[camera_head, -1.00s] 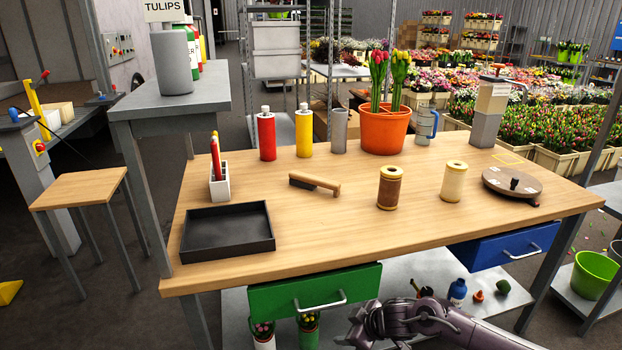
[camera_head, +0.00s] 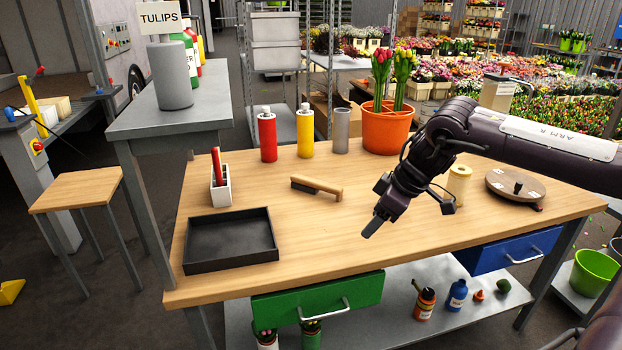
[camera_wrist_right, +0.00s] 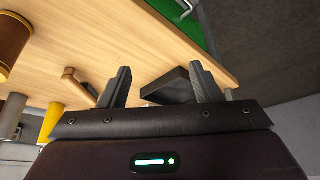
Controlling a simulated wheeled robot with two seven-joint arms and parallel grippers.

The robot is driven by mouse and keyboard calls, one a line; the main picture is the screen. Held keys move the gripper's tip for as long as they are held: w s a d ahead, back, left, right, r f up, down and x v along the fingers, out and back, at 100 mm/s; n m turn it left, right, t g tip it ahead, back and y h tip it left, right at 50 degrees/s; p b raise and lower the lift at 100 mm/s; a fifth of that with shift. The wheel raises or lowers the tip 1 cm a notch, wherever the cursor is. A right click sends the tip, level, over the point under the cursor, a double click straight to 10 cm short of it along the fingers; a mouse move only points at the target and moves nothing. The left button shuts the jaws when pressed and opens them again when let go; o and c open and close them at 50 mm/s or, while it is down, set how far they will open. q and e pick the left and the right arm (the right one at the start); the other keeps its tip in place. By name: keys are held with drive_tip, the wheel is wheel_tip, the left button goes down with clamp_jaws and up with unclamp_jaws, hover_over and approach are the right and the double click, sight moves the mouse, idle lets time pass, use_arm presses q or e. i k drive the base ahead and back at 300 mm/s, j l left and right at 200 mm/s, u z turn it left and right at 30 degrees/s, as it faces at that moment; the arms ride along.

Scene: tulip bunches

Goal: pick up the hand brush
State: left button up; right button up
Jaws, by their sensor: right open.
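The hand brush (camera_head: 317,187) lies on the middle of the wooden table, with a light wooden handle and a dark bristle end at its left. It also shows in the right wrist view (camera_wrist_right: 80,82), beyond the left finger. My right gripper (camera_head: 408,220) hangs over the table to the right of the brush, apart from it. In the wrist view its two fingers (camera_wrist_right: 160,88) are spread with nothing between them held. My left gripper is not in view.
A black tray (camera_head: 231,240) lies at the table's front left. A white holder (camera_head: 220,186), red bottle (camera_head: 267,137), yellow bottle (camera_head: 305,133), grey cylinder (camera_head: 341,131) and orange pot (camera_head: 387,129) stand behind. A cream spool (camera_head: 459,180) stands right of my gripper.

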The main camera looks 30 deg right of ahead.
sight(301, 183)
drive_tip(key=i+l, duration=0.2)
drive_tip(key=i, duration=0.25)
drive_tip(key=i+l, duration=0.2)
drive_tip(key=i, duration=0.2)
drive_tip(key=i+l, duration=0.2)
drive_tip(key=i, duration=0.25)
